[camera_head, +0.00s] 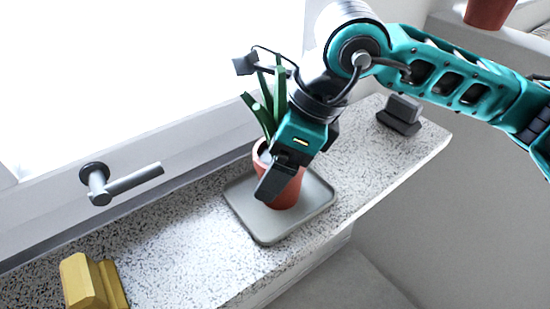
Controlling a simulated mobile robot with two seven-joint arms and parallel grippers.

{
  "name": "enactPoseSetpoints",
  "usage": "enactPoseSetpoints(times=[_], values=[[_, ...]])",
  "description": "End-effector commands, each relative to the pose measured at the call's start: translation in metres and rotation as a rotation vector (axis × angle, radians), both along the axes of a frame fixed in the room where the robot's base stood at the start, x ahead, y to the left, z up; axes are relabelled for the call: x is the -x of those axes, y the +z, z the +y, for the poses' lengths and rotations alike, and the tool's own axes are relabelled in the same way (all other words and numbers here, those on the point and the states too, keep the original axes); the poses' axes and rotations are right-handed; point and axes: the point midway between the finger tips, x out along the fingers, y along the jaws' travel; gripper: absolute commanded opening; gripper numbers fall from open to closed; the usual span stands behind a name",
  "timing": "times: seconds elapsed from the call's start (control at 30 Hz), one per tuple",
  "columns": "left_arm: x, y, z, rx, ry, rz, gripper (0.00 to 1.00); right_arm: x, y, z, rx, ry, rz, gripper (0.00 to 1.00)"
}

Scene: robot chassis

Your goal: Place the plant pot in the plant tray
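The terracotta plant pot (289,194) with long green leaves (268,115) stands roughly upright in the grey square plant tray (269,227) on the speckled sill. My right gripper (285,178) comes down over the pot from the upper right. One dark finger lies across the front of the pot. The other finger is mostly hidden, so I cannot tell whether the gripper grips the pot or is open around it. The pot's base looks to be within the tray's rim. My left gripper is not in view.
A yellow block-like object (88,283) sits at the sill's lower left. A dark grey object (400,115) stands at the sill's right end. A window handle (120,183) juts out at the left. Another terracotta pot (489,12) stands at the top right.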

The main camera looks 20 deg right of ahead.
Motion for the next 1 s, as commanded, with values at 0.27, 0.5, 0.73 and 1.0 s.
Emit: enactPoseSetpoints(times=[0.27, 0.5, 0.73, 1.0], values=[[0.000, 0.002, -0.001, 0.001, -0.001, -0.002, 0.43, 0.000, 0.001, 0.000, 0.000, 0.000, 0.001, 1.00], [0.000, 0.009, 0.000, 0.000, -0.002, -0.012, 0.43, 0.000, 0.009, -0.001, -0.001, 0.000, -0.001, 1.00], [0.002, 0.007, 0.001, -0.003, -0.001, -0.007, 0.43, 0.007, 0.053, -0.018, -0.001, -0.003, -0.005, 1.00], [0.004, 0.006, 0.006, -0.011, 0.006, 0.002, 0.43, 0.016, 0.100, -0.035, 0.000, -0.003, -0.001, 1.00]])
